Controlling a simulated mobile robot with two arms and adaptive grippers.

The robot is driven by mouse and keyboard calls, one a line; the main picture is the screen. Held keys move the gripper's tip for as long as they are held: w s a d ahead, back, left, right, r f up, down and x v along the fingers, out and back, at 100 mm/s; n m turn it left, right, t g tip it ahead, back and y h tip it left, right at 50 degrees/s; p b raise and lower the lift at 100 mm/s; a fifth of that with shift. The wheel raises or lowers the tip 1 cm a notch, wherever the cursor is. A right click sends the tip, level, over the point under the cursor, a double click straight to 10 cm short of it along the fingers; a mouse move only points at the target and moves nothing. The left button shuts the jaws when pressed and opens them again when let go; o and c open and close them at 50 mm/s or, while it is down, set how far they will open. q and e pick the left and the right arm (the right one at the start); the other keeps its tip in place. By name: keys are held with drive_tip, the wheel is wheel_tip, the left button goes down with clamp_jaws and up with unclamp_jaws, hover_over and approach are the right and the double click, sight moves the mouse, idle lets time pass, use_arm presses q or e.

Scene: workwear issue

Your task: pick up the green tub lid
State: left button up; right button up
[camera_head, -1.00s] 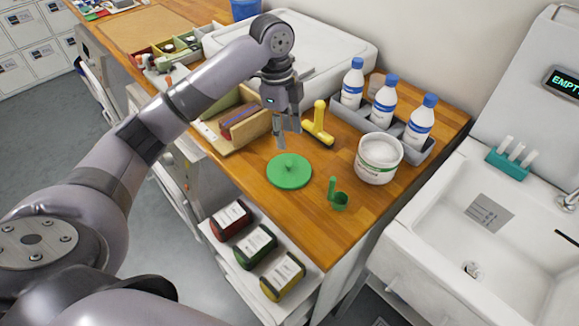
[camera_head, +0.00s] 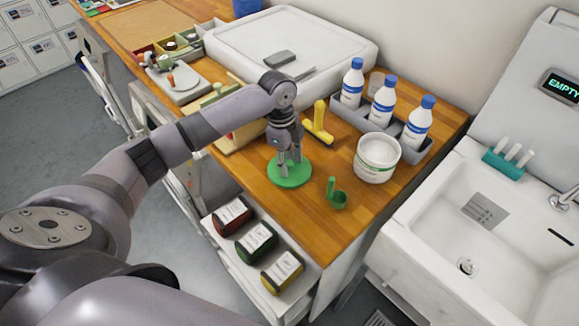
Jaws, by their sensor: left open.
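The green tub lid (camera_head: 291,180) lies flat on the wooden counter, a round disc whose centre knob is now hidden behind my gripper. My left gripper (camera_head: 289,170) points down over the middle of the lid, with its fingers open around where the knob stands. I cannot tell whether the fingertips touch the lid. The white tub (camera_head: 377,158) stands upright to the right of the lid. My right gripper is not in view.
A green scoop (camera_head: 337,195) stands just right of the lid, and a yellow scraper (camera_head: 319,127) lies behind it. A grey caddy (camera_head: 424,151) holds blue-capped bottles. A sink (camera_head: 440,225) is at the right.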

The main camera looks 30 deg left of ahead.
use_arm(q)
clamp_jaws()
idle(0.4)
drive_tip(key=shift+r, duration=0.15)
